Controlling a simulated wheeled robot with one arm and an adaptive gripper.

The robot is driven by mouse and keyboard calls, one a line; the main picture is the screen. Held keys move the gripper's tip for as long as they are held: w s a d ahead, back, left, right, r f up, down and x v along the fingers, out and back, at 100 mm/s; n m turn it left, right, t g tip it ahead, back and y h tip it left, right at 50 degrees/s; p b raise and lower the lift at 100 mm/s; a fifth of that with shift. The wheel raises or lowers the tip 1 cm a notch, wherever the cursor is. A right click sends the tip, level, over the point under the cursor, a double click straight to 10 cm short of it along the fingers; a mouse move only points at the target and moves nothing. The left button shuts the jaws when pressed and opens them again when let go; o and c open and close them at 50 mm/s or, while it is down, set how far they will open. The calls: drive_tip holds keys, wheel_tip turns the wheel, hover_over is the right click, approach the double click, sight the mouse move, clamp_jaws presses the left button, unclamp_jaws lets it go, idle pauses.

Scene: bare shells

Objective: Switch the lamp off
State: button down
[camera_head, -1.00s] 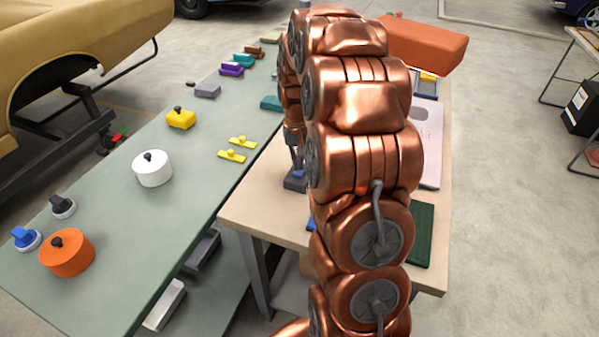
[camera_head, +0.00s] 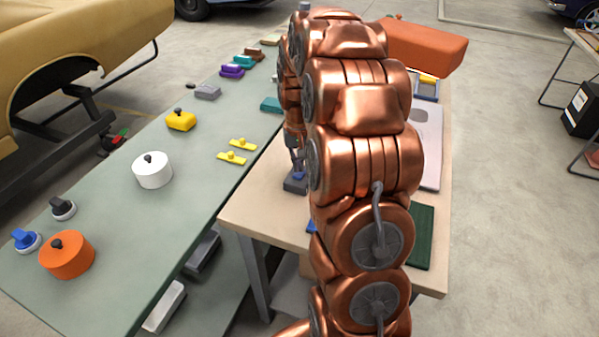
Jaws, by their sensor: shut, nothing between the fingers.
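My gripper (camera_head: 296,163) is small and partly hidden beside my copper arm. No lamp is clearly recognisable. A large orange, hood-like shape (camera_head: 428,46) stands out past the table's far end and may be a lamp shade; my arm hides what lies left of it. No glow shows on it.
The wooden table (camera_head: 255,205) also holds a grey panel (camera_head: 427,150) and a dark green board (camera_head: 421,235). A long green bench (camera_head: 120,235) on the left carries an orange pot (camera_head: 67,255), a white pot (camera_head: 152,170) and several small blocks.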

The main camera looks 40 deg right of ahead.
sight(298, 175)
drive_tip(key=shift+f+b, duration=0.6)
drive_tip(key=shift+f, duration=0.65)
idle(1.2)
drive_tip(key=shift+r, duration=3.55)
